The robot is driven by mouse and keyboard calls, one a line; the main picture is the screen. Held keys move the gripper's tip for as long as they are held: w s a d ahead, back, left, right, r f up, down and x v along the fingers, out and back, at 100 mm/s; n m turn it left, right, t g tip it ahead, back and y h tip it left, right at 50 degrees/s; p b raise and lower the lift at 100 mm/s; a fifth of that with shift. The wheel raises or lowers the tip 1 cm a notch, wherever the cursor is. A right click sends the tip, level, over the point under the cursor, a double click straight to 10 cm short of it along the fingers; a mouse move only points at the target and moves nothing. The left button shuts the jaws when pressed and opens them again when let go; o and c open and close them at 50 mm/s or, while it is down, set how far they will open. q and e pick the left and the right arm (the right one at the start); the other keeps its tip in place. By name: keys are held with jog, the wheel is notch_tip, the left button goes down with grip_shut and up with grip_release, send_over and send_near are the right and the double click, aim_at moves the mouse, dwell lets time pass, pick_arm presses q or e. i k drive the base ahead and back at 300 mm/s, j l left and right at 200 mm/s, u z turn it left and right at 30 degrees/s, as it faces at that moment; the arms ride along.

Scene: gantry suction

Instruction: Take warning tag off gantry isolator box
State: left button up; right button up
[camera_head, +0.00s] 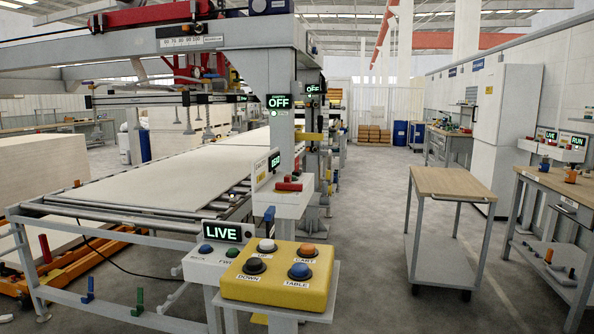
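A light grey box (283,203) stands on a post near the middle, beside the roller table. It has a red handle-like part (289,186), a small lit display (274,161) and a slanted label plate (261,168) with a yellow patch. A small blue piece (269,214) shows at its front left. I cannot tell which of these parts, if any, is the warning tag, and the lettering is too small to read surely. Neither of my grippers is in view.
A yellow button box (258,290) and a grey console (197,266) reading LIVE stand in front of the grey box. The roller table (110,215) with a pale board lies left. A wood-topped trolley (453,184) stands right. Open floor (365,235) lies between.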

aim_at(297, 172)
jog(key=i+l+z, duration=0.2)
jog(key=l, duration=0.2)
jog(key=i+l+z, duration=0.15)
jog(key=l, duration=0.25)
jog(key=i+l+z, duration=0.2)
jog(key=i+l, duration=0.35)
jog(key=i, duration=0.2)
jog(key=i+l, duration=0.15)
jog(key=i, duration=0.2)
jog(key=i+l, duration=0.2)
jog(key=i, duration=0.2)
jog(key=i+u, duration=0.45)
jog(key=i+l+u, duration=0.6)
jog(key=i+u, duration=0.3)
jog(key=i+l+u, duration=0.2)
jog(key=u, duration=0.3)
jog(key=i+l+u, duration=0.25)
jog(key=l+u, duration=0.2)
jog(key=i+l+u, duration=0.15)
jog(key=l+u, duration=0.3)
